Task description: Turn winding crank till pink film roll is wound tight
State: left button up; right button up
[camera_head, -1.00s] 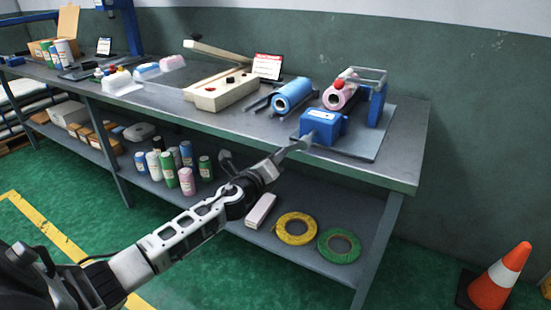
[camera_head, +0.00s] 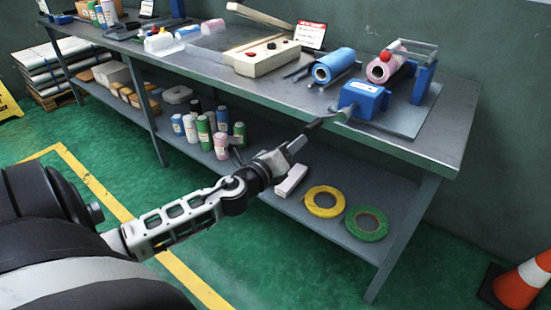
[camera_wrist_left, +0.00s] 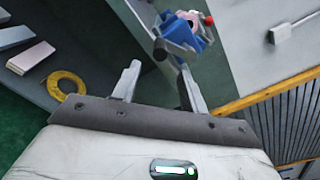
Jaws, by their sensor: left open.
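The pink film roll (camera_head: 380,71) sits in a blue winding stand (camera_head: 423,84) near the right end of the bench, behind a blue box (camera_head: 366,95). The winding crank (camera_head: 314,125) has a dark handle that sticks out over the bench's front edge from that box. In the left wrist view, the dark crank handle (camera_wrist_left: 166,48) shows just beyond the fingertips. My left gripper (camera_head: 297,145) is open and empty, just below and left of the handle; its two fingers are spread in the left wrist view (camera_wrist_left: 158,70). My right gripper is not in view.
A blue roll (camera_head: 334,66) and a cream box (camera_head: 262,58) lie left of the winder. The lower shelf holds several bottles (camera_head: 206,130), a yellow tape ring (camera_head: 323,189) and a green one (camera_head: 367,211). An orange cone (camera_head: 522,285) stands at the lower right.

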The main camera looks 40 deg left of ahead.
pick_arm(q)
jog(key=s, duration=0.5)
jog(key=shift+s+d+b, duration=0.2)
jog(key=shift+s+b, duration=0.1)
jog(key=shift+s, duration=0.1)
jog(key=s+d+f+n+g+h, duration=0.1)
jog(key=s+d+f+n+g, duration=0.1)
jog(key=s+d+f+n, duration=0.2)
jog(key=s+d+f+n+g+h+p, duration=0.1)
jog(key=s+d+f+n, duration=0.4)
jog(key=d+n, duration=0.6)
jog(key=s+d+f+n+g+h+p, duration=0.1)
jog(key=s+d+f+n+g+h, duration=0.1)
jog(key=s+d+f+n+g, duration=0.2)
jog(key=d+n, duration=0.3)
jog(key=n, duration=0.2)
jog(key=shift+s+d+f+n+h, duration=0.2)
jog(key=shift+s+n+h, duration=0.1)
jog(key=shift+s+h, duration=0.1)
jog(key=shift+w, duration=0.1)
jog(key=shift+c, duration=0.7)
jog(key=shift+a+r, duration=0.1)
jog(key=shift+a, duration=0.05)
